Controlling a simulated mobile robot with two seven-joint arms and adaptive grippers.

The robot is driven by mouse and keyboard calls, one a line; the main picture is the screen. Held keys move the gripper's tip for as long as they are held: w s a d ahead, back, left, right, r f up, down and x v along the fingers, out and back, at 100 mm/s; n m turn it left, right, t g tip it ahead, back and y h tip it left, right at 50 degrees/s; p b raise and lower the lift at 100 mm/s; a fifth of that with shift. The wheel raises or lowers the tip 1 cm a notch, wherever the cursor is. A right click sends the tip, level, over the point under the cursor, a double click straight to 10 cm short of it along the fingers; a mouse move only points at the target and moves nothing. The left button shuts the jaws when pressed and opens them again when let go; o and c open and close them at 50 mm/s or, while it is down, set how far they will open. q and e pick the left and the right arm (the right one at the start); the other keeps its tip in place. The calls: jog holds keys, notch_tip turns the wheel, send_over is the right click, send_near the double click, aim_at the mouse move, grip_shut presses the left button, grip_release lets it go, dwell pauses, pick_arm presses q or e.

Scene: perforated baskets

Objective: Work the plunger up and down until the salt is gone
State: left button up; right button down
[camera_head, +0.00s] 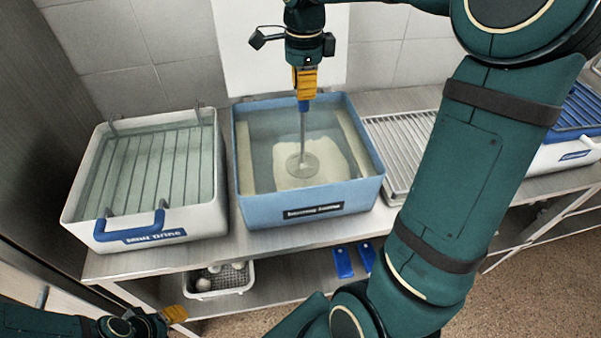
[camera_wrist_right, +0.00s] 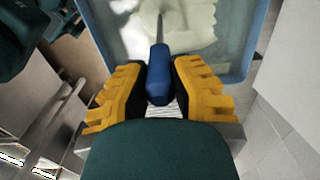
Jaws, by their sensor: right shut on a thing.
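The plunger is a thin metal rod (camera_head: 303,130) with a blue handle and a round perforated disc (camera_head: 302,165) at its foot. It stands roughly upright in the blue tub (camera_head: 310,211) of clear liquid. A pale heap of salt (camera_head: 320,155) lies on the tub's floor, around and under the disc. My right gripper (camera_head: 304,92) is shut on the blue handle (camera_wrist_right: 159,75) above the tub; the handle sits between its yellow fingers in the right wrist view. My left gripper (camera_head: 176,314) shows at the lower left, empty; its finger opening is unclear.
A white tub (camera_head: 205,215) with a wire rack and blue handle stands left of the blue tub. A metal grate (camera_head: 400,140) lies to the right, with another blue-handled tub (camera_head: 570,150) beyond. A small basket (camera_head: 222,283) and blue objects (camera_head: 343,262) are on the lower shelf.

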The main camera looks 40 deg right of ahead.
jog(key=shift+f+b, duration=1.1)
jog(key=shift+f, duration=0.8)
jog(key=shift+r+p, duration=2.4)
jog(key=shift+r, duration=0.4)
jog(key=shift+f+b, duration=1.9)
jog(key=shift+f, duration=0.9)
jog(key=shift+r+p, duration=2.35)
jog(key=shift+r, duration=0.45)
jog(key=shift+f+b, duration=2)
jog(key=shift+f, duration=0.8)
jog(key=shift+r+p, duration=2.35)
jog(key=shift+r, duration=0.4)
